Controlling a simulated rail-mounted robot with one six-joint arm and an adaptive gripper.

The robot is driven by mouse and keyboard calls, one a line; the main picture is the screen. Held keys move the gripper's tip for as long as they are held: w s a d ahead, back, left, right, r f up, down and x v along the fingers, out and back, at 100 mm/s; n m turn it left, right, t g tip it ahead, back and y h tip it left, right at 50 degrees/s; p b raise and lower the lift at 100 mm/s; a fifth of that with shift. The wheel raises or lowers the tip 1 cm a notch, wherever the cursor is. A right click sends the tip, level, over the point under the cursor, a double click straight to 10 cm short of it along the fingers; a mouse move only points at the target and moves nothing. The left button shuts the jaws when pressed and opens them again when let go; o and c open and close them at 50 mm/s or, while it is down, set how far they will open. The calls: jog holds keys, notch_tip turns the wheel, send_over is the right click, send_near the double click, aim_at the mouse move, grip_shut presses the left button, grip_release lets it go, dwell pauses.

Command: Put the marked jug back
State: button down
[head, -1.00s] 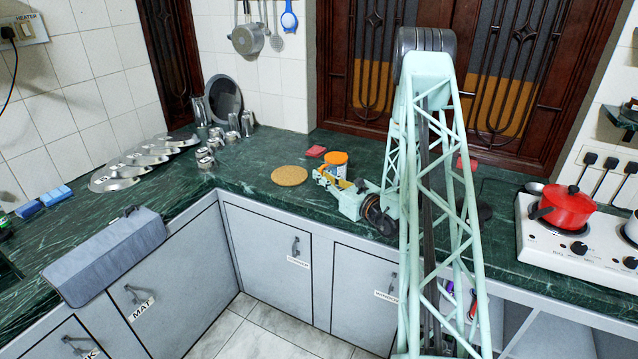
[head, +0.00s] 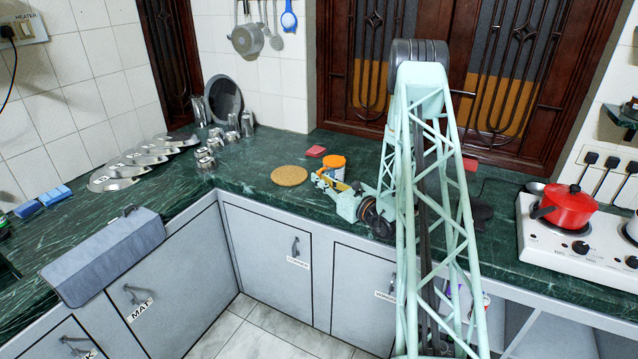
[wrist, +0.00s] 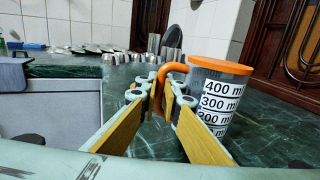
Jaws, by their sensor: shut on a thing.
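The marked jug (head: 334,162) is clear with an orange lid and handle. In the wrist view the jug (wrist: 215,98) stands upright, with printed 400, 300 and 200 ml marks facing me. My gripper (wrist: 164,92) is shut on the jug's orange handle, with the body to the right of the fingers. In the head view my gripper (head: 322,182) is at the jug's near left side, over the green counter. The jug's lower part is partly hidden there by my gripper. I cannot tell whether its base touches the counter.
A round cork mat (head: 289,176) lies left of the jug. A red block (head: 316,151) lies behind it. Steel cups (head: 206,158) and plates (head: 135,165) stand further left. A red pot (head: 568,207) sits on the stove at right. The counter's front edge is close.

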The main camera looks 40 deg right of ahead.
jog(key=shift+f, duration=0.4)
jog(key=shift+f, duration=0.15)
jog(key=c, duration=2.8)
grip_release()
jog(key=shift+s, duration=0.1)
jog(key=shift+s+p, duration=0.65)
jog(key=shift+s, duration=5.3)
jog(key=shift+r, duration=0.2)
